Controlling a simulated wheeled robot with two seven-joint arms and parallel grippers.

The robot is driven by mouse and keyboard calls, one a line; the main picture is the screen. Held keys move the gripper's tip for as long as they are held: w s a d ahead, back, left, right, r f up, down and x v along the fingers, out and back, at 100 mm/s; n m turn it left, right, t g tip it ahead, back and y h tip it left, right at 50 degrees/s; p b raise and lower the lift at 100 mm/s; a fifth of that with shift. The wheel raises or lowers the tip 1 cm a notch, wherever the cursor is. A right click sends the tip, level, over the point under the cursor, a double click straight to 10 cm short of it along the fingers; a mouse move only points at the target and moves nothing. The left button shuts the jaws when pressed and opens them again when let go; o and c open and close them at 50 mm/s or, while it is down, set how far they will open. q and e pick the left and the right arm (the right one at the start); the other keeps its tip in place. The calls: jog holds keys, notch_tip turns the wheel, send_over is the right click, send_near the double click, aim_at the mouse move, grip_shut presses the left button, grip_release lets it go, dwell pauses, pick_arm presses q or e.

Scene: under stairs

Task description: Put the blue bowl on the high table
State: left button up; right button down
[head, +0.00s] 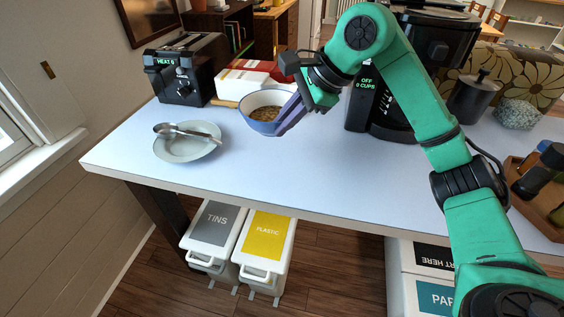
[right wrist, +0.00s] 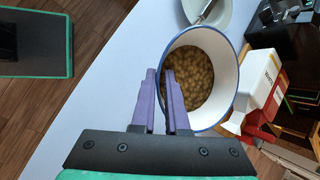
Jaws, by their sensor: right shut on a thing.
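The blue bowl (head: 257,121), blue outside and white inside, holds something brown and lumpy. It is on or just above the high table (head: 300,165); I cannot tell if its base touches. My right gripper (head: 287,122) is shut on the bowl's near right rim. In the right wrist view, the bowl (right wrist: 222,62) shows from above, with one purple finger (right wrist: 170,98) inside it and the other outside the wall. My left gripper is not in view.
A plate with a spoon (head: 186,150) lies left of the bowl. A black toaster (head: 188,75) and a red and white box (head: 247,80) stand behind. A coffee maker (head: 378,105) is to the right. The table's front middle is clear. Bins (head: 265,243) stand below.

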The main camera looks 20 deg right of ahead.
notch_tip(320, 180, down, 10)
jog(key=shift+r, duration=0.1)
jog(key=c, duration=1.3)
grip_release()
jog(key=shift+f, duration=0.2)
jog(key=shift+c, duration=0.2)
jog(key=o, duration=0.4)
jog(key=shift+r, duration=0.1)
